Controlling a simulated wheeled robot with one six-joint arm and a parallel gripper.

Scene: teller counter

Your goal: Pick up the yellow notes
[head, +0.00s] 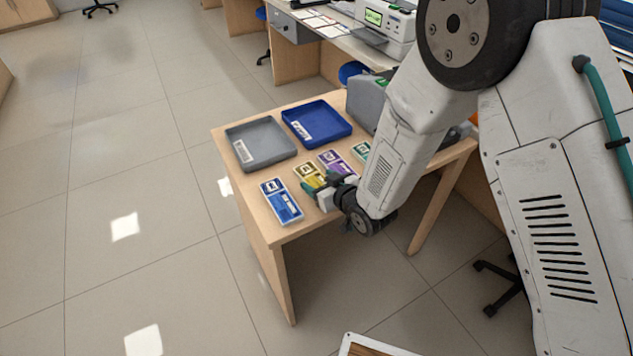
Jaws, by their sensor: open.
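The yellow notes (305,171) lie on the wooden table, between the blue notes and the purple notes. Their near end is covered by my gripper. My gripper (312,186) is open, with its dark green fingers at the near part of the yellow notes. I cannot tell whether the fingers touch them or how high they are above the table.
Blue notes (281,201) lie just left of my gripper, and purple notes (333,161) lie just right of the yellow ones. Green notes (361,151) lie further right. A grey tray (230,135) and a blue tray (348,130) stand behind. A grey machine (365,103) stands at the back right.

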